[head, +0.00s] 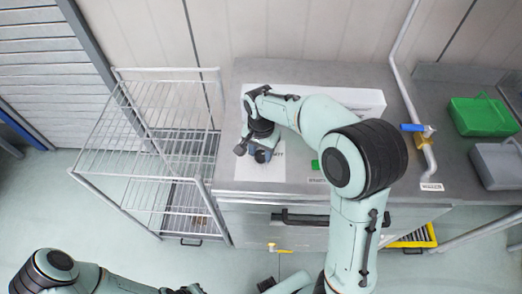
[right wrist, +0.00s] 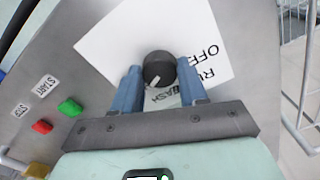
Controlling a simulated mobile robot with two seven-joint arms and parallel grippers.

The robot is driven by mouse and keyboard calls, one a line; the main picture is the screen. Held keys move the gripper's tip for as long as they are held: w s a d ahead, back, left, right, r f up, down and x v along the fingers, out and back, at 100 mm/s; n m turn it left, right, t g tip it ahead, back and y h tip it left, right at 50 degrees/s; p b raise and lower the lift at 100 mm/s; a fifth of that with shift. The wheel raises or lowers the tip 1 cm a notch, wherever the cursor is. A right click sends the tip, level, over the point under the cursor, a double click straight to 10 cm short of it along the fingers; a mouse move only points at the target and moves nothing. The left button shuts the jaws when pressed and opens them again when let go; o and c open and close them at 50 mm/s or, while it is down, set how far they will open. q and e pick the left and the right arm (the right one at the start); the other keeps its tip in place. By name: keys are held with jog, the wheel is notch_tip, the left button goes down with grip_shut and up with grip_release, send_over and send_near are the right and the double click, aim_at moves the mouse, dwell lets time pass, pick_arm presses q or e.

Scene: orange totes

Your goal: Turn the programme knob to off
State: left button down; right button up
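In the right wrist view a round black programme knob (right wrist: 158,66) with a white pointer mark stands on a white label plate (right wrist: 112,44). The mark points to the lower left in that view. "OFF" and "RU…" are printed right of the knob, and a partly covered word ending in "ASH" is below it. My right gripper (right wrist: 160,72) has its two blue fingers on either side of the knob, very close to it. Whether they press on it cannot be told. In the head view my right gripper (head: 262,154) hides the knob.
A green START button (right wrist: 70,107), a red STOP button (right wrist: 42,126) and a yellow part (right wrist: 38,170) lie left of the plate. In the head view a wire rack (head: 150,130) stands left of the counter. A green box (head: 482,116) and a grey box (head: 498,164) are at right.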

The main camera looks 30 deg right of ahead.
jog(key=shift+n, duration=0.3)
jog(key=n, duration=1.3)
jog(key=shift+p, duration=0.35)
jog(key=n, duration=0.6)
jog(key=shift+n, duration=0.4)
pick_arm(q)
jog(key=w+r+p, duration=0.1)
jog(key=w+r, duration=0.1)
jog(key=shift+w+r, duration=0.25)
jog(key=shift+r, duration=0.15)
pick_arm(e)
jog(key=n, duration=0.6)
jog(key=shift+n, duration=0.4)
jog(key=o, duration=1.1)
jog(key=shift+c, duration=0.2)
